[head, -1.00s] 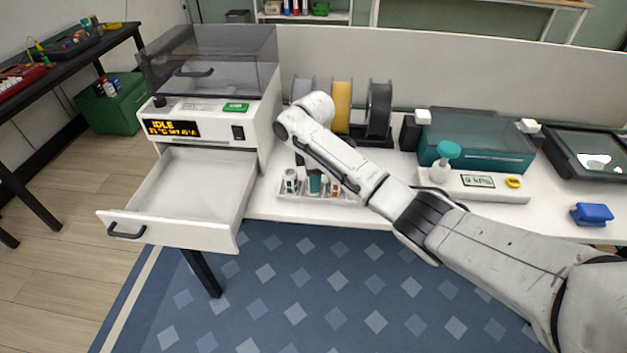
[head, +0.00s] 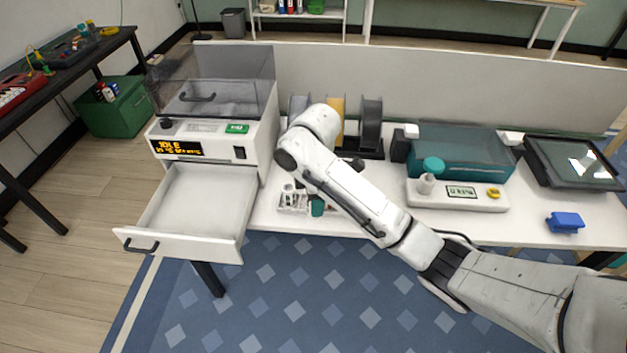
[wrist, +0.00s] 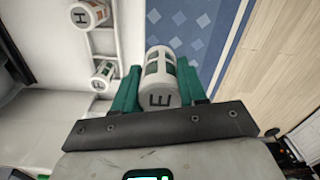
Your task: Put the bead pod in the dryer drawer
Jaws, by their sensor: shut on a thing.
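My gripper (wrist: 160,70) has teal fingers, shut on a white cylindrical pod (wrist: 158,92) marked E with green windows, in the wrist view. The pod is apart from the tray, with carpet and wood floor showing beyond it. In the head view a teal part of my gripper (head: 317,207) shows beside the tray, below my arm; I cannot make out the held pod there. The dryer (head: 215,140) stands at the left of the table. Its white drawer (head: 200,205) is pulled open and looks empty, left of my gripper.
A white tray (head: 292,209) with other pods is partly hidden by my arm; pods marked H (wrist: 88,14) and another (wrist: 103,75) show in the wrist view. Filament spools (head: 371,125) stand behind my arm.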

